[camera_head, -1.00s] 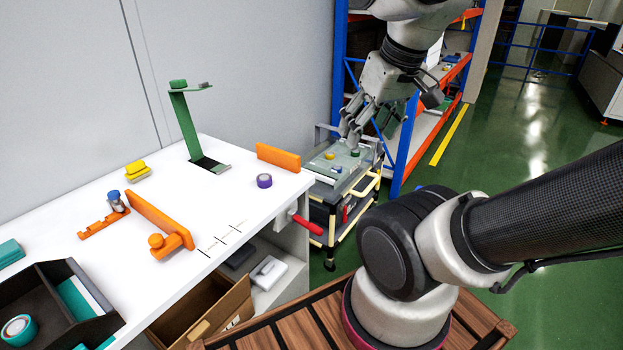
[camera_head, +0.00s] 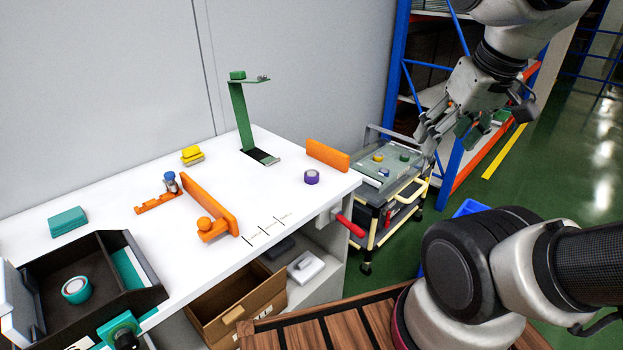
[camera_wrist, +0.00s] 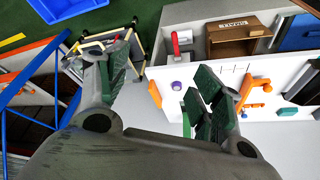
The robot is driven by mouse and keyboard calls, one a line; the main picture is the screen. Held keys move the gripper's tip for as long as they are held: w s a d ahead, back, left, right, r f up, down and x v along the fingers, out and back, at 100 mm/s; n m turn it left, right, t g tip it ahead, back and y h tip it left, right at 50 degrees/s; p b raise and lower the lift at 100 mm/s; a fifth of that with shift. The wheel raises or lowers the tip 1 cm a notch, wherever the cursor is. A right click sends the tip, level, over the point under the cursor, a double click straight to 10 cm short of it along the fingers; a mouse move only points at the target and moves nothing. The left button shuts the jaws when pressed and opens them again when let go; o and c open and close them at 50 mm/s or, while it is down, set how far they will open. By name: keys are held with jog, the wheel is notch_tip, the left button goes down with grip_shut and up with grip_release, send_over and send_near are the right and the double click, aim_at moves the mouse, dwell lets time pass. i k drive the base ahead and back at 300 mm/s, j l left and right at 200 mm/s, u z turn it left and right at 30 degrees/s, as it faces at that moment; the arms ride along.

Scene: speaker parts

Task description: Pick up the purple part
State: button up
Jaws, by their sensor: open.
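The purple part (camera_head: 312,177) is a small round piece with a pale top, standing on the white table (camera_head: 290,205) near its right end, in front of an orange block. It also shows in the wrist view as a purple disc (camera_wrist: 177,86), seen between my gripper's fingers. My gripper (camera_head: 432,135) is open and empty, raised in the air to the right of the table, above and beside the cart. In the wrist view its fingers (camera_wrist: 155,95) are spread well apart. It is clear of the purple part.
An orange block (camera_head: 328,156) stands just behind the purple part. A green stand (camera_head: 242,118) rises left of it. Orange fixtures (camera_head: 208,205), a yellow part (camera_head: 192,155) and a dark bin (camera_head: 140,262) lie farther left. A cart (camera_head: 368,190) and blue rack post (camera_head: 396,70) are right.

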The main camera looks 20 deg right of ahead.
aim_at(310, 177)
jog(key=u, duration=1.8)
jog(key=z, duration=1.8)
jog(key=i+j+u, duration=0.35)
jog(key=k, duration=0.05)
